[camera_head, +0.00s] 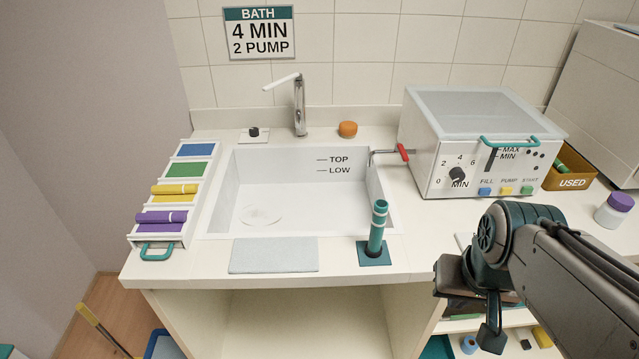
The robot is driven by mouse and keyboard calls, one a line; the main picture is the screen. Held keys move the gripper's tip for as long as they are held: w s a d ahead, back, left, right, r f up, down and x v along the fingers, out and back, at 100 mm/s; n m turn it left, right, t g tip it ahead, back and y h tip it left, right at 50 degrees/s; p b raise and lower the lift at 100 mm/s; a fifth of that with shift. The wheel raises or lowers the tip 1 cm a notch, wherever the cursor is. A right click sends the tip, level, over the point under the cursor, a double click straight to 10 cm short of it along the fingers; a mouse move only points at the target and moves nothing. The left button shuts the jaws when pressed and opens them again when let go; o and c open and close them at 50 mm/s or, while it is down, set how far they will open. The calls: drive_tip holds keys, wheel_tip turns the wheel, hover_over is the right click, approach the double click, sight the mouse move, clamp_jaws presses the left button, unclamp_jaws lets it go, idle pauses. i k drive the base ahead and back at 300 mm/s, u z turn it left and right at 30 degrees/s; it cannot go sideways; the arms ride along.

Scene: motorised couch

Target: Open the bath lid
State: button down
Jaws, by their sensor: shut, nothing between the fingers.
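The bath is a white box (424,155) at the right of the counter, with a dial and blue, yellow and green buttons on its front. Its grey translucent lid (480,108) lies flat and closed on top. A teal handle (523,142) sits at the lid's front edge. My gripper (491,338) points down at the lower right, in front of the counter and below the bath. It is shut and empty, and well apart from the handle. My arm comes in from the right edge.
A sink (260,210) with a tap (299,105) is left of the bath. A teal upright tool (377,228) stands at the counter's front. A red-handled lever (402,152) sticks out beside the bath. A used bin (572,170) and a jar (614,210) stand right of it.

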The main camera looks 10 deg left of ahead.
sight(538, 142)
drive_tip(key=u, duration=0.95)
drive_tip(key=i, duration=0.35)
drive_tip(key=z, duration=1.25)
